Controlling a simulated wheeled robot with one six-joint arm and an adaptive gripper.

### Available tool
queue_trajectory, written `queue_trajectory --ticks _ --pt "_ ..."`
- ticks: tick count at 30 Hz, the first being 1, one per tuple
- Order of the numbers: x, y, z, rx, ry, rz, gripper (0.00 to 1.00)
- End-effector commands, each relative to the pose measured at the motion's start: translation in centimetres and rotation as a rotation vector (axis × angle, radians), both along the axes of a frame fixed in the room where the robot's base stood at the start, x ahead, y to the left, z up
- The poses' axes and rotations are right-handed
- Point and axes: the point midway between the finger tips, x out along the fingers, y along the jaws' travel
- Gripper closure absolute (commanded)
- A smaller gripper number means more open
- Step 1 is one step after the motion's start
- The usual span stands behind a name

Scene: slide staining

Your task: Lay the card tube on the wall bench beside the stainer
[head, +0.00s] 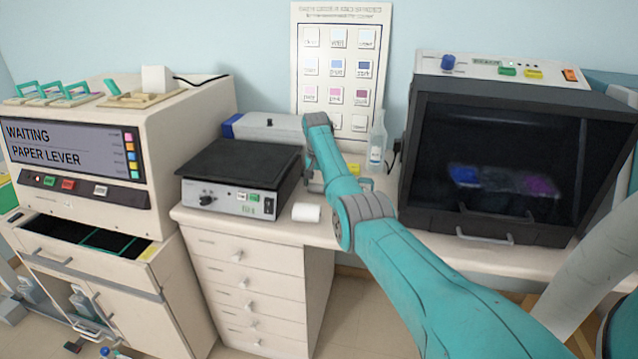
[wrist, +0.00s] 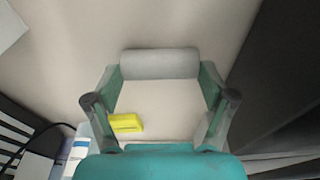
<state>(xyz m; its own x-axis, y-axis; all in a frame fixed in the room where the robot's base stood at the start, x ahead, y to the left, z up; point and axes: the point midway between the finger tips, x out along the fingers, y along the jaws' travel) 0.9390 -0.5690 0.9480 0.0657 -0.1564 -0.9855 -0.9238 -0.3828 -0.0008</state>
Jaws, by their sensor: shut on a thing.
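The card tube (head: 306,212) is a short pale cylinder low over the front of the wall bench (head: 345,232), just right of a black-topped device. In the wrist view the tube (wrist: 160,63) lies crosswise between the fingertips of my gripper (wrist: 160,85), which is shut on it. I cannot tell whether the tube touches the bench. In the head view my gripper (head: 313,183) is mostly hidden behind my teal arm. A cream machine (head: 185,125) with a "WAITING PAPER LEVER" screen is at left. A dark-fronted cabinet (head: 500,165) is at right. I cannot tell which is the stainer.
The black-topped device (head: 240,165) stands close left of the tube. A clear bottle (head: 377,145) and a small yellow thing (head: 367,183) are behind and right. A colour chart (head: 340,65) is on the wall. Bare bench shows between my arm and the cabinet.

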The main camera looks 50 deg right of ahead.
Motion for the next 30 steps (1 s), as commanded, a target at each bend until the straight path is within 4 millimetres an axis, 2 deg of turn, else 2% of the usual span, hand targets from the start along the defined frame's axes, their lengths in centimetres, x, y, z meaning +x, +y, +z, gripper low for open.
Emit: queue_trajectory --ticks 4,5,6,7,20,26,30 --pt "0.0 0.0 -0.1 0.001 0.000 0.000 0.39" --pt "0.0 0.0 -0.2 0.001 0.000 0.000 0.15" --pt "0.0 0.0 -0.2 0.000 0.000 0.000 0.05" --pt "0.0 0.0 -0.1 0.000 0.000 0.000 0.00" --pt "0.0 0.0 0.4 -0.001 0.000 0.000 0.00" --pt "-0.1 0.5 3.2 -0.002 -0.002 0.000 0.00" --pt "-0.3 0.9 6.1 -0.002 -0.002 0.000 0.00"
